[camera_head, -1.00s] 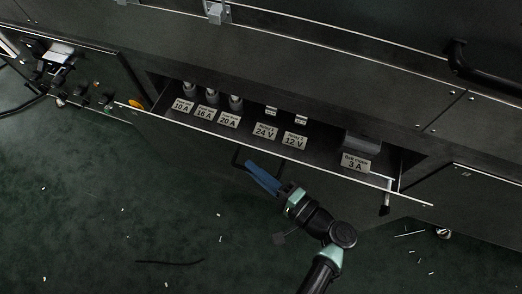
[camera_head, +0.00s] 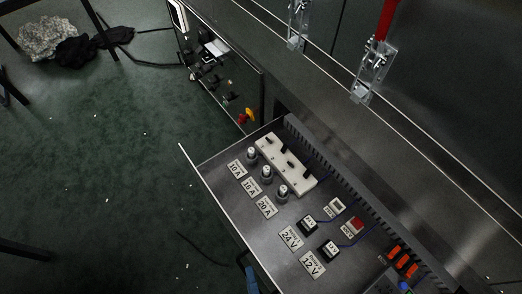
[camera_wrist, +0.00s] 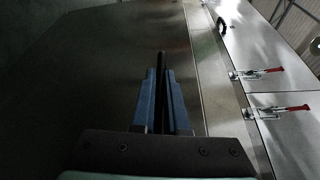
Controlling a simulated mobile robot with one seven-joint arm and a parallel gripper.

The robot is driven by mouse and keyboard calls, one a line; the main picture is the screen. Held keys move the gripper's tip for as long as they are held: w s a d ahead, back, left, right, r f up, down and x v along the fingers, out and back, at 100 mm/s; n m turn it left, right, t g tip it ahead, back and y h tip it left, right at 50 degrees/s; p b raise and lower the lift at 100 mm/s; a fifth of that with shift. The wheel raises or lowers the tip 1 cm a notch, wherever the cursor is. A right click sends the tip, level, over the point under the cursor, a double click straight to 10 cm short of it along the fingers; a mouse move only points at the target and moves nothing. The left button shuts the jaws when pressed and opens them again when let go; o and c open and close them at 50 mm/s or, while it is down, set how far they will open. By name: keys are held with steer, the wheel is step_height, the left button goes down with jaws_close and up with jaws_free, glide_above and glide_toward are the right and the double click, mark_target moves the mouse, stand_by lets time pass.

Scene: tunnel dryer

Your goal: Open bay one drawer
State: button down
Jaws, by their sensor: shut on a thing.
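A drawer (camera_head: 234,205) is pulled well out of the dark machine front, in the lower middle of the head view. It holds fuses marked 10 A, 16 A and 20 A, and relays marked 24 V and 12 V. No bay number is readable. My gripper's blue fingers (camera_head: 251,279) show at the bottom edge of the head view, in front of the drawer. In the wrist view, my gripper (camera_wrist: 163,82) is closed around a thin black bar (camera_wrist: 162,62), the drawer handle. Most of the handle is hidden in the head view.
A panel with knobs and a yellow-red switch (camera_head: 245,116) stands left of the drawer. Clear toggle clamps (camera_head: 371,75) sit on the machine above, one with a red lever. Green floor (camera_head: 110,170) with small scraps is open at left. A cloth heap (camera_head: 50,37) lies far left.

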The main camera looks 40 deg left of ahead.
steer(key=shift+s, duration=0.15)
steer(key=c, duration=0.9)
jaws_free()
steer(key=v, duration=1.3)
steer(key=shift+a, duration=0.1)
